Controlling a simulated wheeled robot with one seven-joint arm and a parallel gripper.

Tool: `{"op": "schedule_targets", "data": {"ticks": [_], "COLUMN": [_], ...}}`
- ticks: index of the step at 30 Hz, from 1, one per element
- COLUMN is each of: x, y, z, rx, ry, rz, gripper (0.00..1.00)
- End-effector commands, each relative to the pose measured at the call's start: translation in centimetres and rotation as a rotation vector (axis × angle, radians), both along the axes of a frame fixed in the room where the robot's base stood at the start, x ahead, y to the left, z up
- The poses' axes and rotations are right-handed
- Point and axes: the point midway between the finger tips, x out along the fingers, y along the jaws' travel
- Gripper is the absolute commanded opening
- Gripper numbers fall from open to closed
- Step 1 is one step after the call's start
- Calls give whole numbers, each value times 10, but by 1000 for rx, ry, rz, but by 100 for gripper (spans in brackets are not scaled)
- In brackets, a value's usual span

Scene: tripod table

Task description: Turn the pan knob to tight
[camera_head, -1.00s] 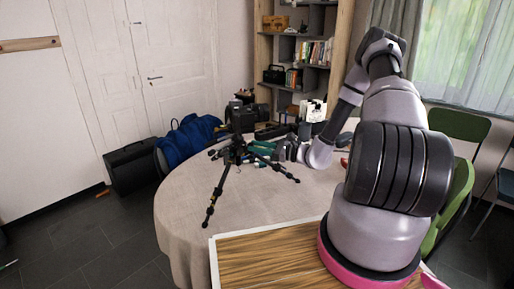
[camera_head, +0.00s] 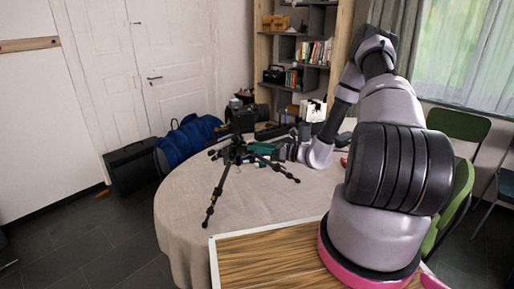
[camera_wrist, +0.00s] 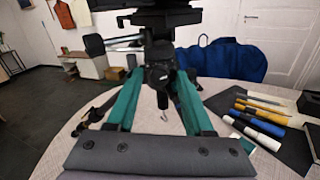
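A black tripod (camera_head: 222,182) stands upright on the round table (camera_head: 180,215), with a dark camera on top (camera_head: 240,119). In the wrist view, the tripod's dark head and collar (camera_wrist: 160,72) are upright at the centre. The pan knob cannot be told apart clearly from the other dark parts there. My gripper (camera_head: 250,156) reaches the tripod from the right. In the wrist view its two teal fingers (camera_wrist: 158,80) are spread, one on each side of the collar. They are open; whether either touches the tripod cannot be told.
Pens or markers (camera_wrist: 258,121) lie on a dark mat at the right of the wrist view. Small items and white boxes (camera_head: 312,110) stand on the table's far side, near my forearm. A blue bag (camera_head: 187,142) is beyond the table. The table's near left is clear.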

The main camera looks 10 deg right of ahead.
Motion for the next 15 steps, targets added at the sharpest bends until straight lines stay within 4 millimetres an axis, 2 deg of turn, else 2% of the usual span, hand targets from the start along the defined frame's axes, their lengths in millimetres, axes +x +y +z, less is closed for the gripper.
{"op": "schedule_targets", "data": {"ticks": [10,15], "x": [-1,-11], "y": [-1,-17], "z": [0,0], "rx": [-1,1], "ry": [-1,1], "rz": [0,-3], "gripper": [60,60]}}
